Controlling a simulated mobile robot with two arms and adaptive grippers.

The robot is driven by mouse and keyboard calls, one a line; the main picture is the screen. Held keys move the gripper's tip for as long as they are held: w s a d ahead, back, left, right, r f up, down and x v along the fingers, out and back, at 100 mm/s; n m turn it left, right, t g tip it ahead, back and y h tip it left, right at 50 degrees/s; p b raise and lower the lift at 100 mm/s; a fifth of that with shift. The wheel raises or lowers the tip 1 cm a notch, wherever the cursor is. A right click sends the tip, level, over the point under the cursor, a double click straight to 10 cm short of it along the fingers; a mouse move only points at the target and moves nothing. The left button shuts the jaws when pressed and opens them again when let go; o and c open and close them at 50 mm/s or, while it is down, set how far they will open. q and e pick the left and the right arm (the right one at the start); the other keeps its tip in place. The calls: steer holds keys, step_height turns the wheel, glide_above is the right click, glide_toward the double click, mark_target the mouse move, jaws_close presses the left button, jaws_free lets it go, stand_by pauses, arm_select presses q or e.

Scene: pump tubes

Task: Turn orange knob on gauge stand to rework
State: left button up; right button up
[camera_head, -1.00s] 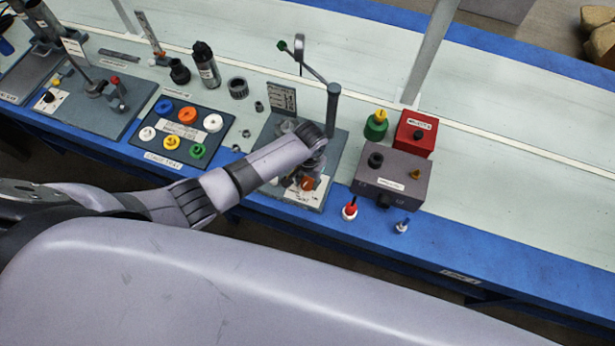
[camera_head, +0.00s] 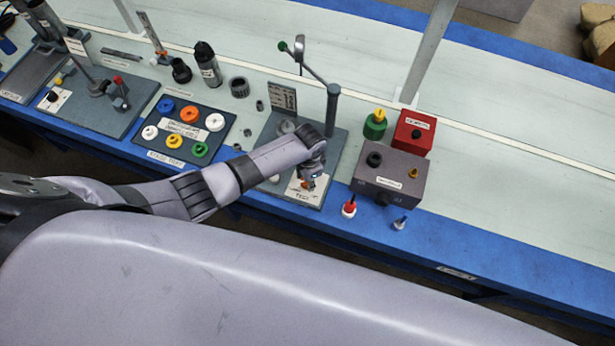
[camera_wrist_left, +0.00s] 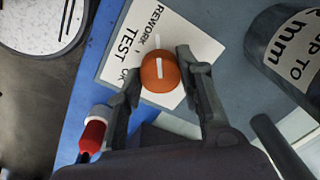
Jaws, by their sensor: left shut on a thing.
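The gauge stand (camera_head: 331,163) is a grey plate with a post and lever, at the bench's front edge in the head view. Its orange knob (camera_head: 308,184) sits on a white label at the front and shows only in part. In the left wrist view the orange knob (camera_wrist_left: 160,78) carries a white pointer line running up the picture, toward the side of the label (camera_wrist_left: 196,47) near the word REWORK. TEST and OK are also printed there. My left gripper (camera_wrist_left: 158,73) is shut on the knob, a finger on either side. In the head view my left gripper (camera_head: 312,176) hides its own fingertips. My right gripper is not in view.
A grey box (camera_head: 389,177) and a red box (camera_head: 414,132) stand right of the stand. A red-and-white plug (camera_head: 349,209) lies close by at the front. A tray of coloured rings (camera_head: 181,129) is to the left. The far bench strip is clear.

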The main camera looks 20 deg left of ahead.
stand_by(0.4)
arm_select(q)
steer(key=o, duration=1.2)
steer(key=shift+c, duration=0.2)
step_height(320, 180, up, 12)
steer(key=shift+s+d, duration=0.15)
